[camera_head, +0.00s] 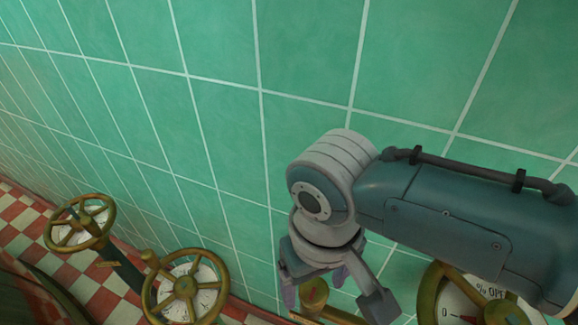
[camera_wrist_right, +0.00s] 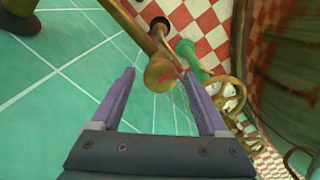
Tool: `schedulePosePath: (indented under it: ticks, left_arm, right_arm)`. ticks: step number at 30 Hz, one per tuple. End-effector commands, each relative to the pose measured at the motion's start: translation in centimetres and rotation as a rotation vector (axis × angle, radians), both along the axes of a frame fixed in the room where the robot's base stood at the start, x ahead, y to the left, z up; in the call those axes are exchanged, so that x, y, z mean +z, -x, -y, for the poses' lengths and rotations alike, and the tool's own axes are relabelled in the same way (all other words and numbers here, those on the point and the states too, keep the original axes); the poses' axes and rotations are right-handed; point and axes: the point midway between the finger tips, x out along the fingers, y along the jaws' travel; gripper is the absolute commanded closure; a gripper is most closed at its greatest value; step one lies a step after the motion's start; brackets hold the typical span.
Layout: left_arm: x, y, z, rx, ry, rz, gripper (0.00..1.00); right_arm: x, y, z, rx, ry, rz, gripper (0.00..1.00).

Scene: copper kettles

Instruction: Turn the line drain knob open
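In the head view the knob (camera_head: 314,296) shows below my right wrist, partly hidden. My right gripper (camera_head: 314,284) points down at it with its two purple fingers apart. In the right wrist view the gripper (camera_wrist_right: 159,80) has one finger on each side of the knob in the picture. I cannot tell whether the knob is between the tips or just beyond them, or touched. My left gripper is not in view.
Brass handwheels with white dials stand at the lower left (camera_head: 80,223) and bottom (camera_head: 186,290). Another brass wheel (camera_head: 428,292) is partly behind my right arm. A green tiled wall (camera_head: 300,60) runs close behind. The floor (camera_head: 110,290) is red-and-white checked.

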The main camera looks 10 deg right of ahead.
Motion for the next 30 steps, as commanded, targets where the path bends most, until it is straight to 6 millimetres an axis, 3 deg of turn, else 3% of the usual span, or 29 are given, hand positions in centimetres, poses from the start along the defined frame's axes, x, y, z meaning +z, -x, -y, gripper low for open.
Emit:
schedulePosePath:
  ticks: [2,20,30]
  left_arm:
    - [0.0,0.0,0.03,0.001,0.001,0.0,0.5]
    - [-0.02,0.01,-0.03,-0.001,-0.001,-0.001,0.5]
    - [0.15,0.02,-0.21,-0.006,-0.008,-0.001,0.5]
  right_arm:
    - [0.01,0.0,0.0,0.0,0.0,0.0,0.33]
    - [0.01,0.01,0.02,0.0,0.0,0.0,1.0]
    - [0.06,0.03,0.02,0.035,0.001,-0.001,1.0]
